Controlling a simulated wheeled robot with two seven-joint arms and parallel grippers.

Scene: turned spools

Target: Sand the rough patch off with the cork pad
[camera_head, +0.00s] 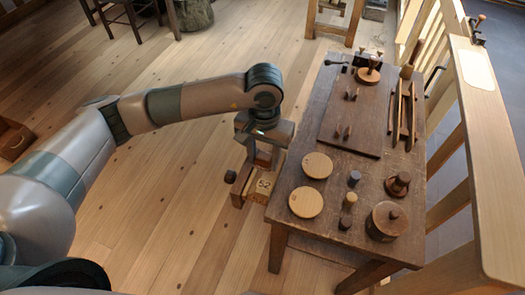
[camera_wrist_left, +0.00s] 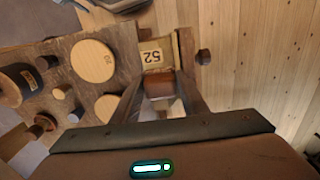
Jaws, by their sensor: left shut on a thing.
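My left gripper (camera_head: 262,158) points down just off the table's left edge, its two fingers shut on a small reddish-brown block, seen between them in the left wrist view (camera_wrist_left: 160,84). I take this block to be the cork pad, but cannot be sure. Whether the held block touches that piece is unclear. A dark knob (camera_head: 230,176) sits at its left side. My right gripper is not in view.
The dark wooden table (camera_head: 290,240) carries two pale round discs (camera_head: 317,165) (camera_head: 306,202), small pegs, a lidded round pot (camera_head: 386,222) and a dark board (camera_head: 345,138) with several pegs. A slatted wooden rail (camera_head: 490,150) stands at the right.

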